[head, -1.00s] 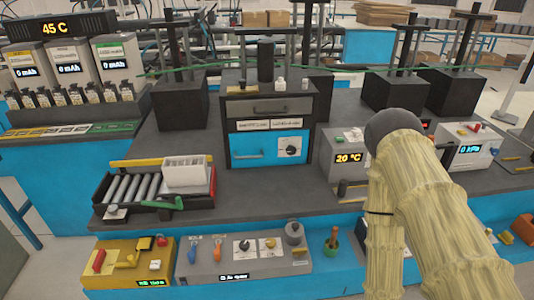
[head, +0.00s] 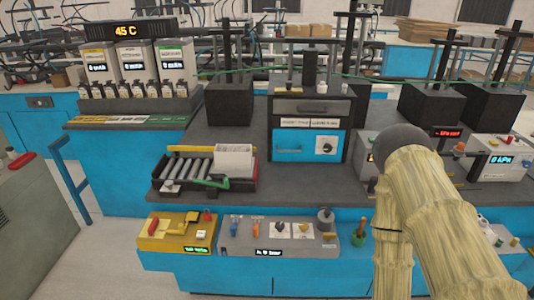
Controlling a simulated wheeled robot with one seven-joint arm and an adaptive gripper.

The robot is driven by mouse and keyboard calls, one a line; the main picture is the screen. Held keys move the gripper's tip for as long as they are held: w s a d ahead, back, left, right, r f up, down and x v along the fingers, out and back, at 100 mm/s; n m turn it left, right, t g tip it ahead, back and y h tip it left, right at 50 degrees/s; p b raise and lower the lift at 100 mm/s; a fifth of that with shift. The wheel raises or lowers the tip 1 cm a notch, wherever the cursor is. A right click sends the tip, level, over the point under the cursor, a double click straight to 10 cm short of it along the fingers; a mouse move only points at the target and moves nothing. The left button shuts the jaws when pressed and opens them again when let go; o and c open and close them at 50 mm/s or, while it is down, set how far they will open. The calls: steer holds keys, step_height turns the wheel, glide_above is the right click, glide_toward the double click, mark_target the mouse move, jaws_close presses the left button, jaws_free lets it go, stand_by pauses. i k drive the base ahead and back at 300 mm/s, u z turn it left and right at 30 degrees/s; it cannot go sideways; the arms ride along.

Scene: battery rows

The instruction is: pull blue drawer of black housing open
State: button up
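The black housing (head: 354,112) stands upright on the dark bench in the head view. It has a grey drawer (head: 311,107) at the top and a blue drawer (head: 289,146) in the lower part. The blue drawer's front looks flush with the housing, with a small handle at its left and a white panel with a dark knob (head: 326,147) at its right. My arm, in a pale yellow cover, rises at the right, in front of the bench and to the right of the housing. My gripper itself does not show.
A roller tray (head: 187,170) with a white box (head: 233,157) stands left of the housing. A yellow control box (head: 165,232) and a grey control panel (head: 245,240) sit on the lower front ledge. A grey cabinet (head: 35,225) stands at the far left. Floor shows between cabinet and bench.

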mark_target(288, 145)
steer(key=u, duration=1.5)
steer(key=i, duration=1.1)
steer(key=z, duration=1.35)
